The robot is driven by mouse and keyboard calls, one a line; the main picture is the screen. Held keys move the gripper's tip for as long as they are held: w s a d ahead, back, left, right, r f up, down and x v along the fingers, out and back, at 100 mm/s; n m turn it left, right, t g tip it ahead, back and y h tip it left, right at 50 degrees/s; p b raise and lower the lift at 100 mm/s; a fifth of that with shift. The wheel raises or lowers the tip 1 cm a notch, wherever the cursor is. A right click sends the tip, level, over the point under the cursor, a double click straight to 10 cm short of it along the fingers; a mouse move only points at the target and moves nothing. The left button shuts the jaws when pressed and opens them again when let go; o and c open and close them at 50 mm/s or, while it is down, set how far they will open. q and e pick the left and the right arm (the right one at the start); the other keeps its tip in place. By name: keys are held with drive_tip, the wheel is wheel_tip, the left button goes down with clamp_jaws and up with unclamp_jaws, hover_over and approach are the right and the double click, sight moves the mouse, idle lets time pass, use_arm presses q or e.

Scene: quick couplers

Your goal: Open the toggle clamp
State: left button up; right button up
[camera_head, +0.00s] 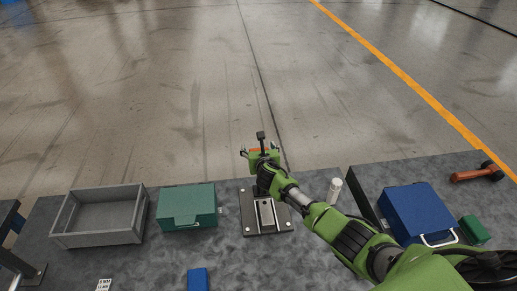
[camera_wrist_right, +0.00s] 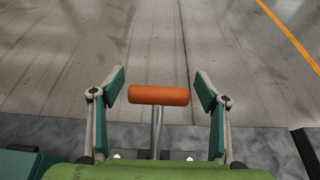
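The toggle clamp's dark base plate (camera_head: 284,222) lies on the grey bench in the head view, with a metal channel on it, partly hidden by my right arm. My right gripper (camera_head: 260,152) is above the clamp's far side. In the right wrist view the clamp's orange crossbar handle (camera_wrist_right: 158,96) stands on a steel rod (camera_wrist_right: 156,132). The handle is between the spread green-padded fingers, with a gap on each side, so the gripper is open and not touching it. My left gripper is in neither view.
A grey open bin (camera_head: 92,238) and a green box (camera_head: 172,224) stand left of the clamp. A white cylinder (camera_head: 335,190) stands to its right. A blue case (camera_head: 418,206) and a hammer (camera_head: 474,174) are farther right. A blue block (camera_head: 198,280) lies in front.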

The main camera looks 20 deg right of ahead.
drive_tip(key=shift+s+f, duration=0.1)
drive_tip(key=shift+v, duration=5.95)
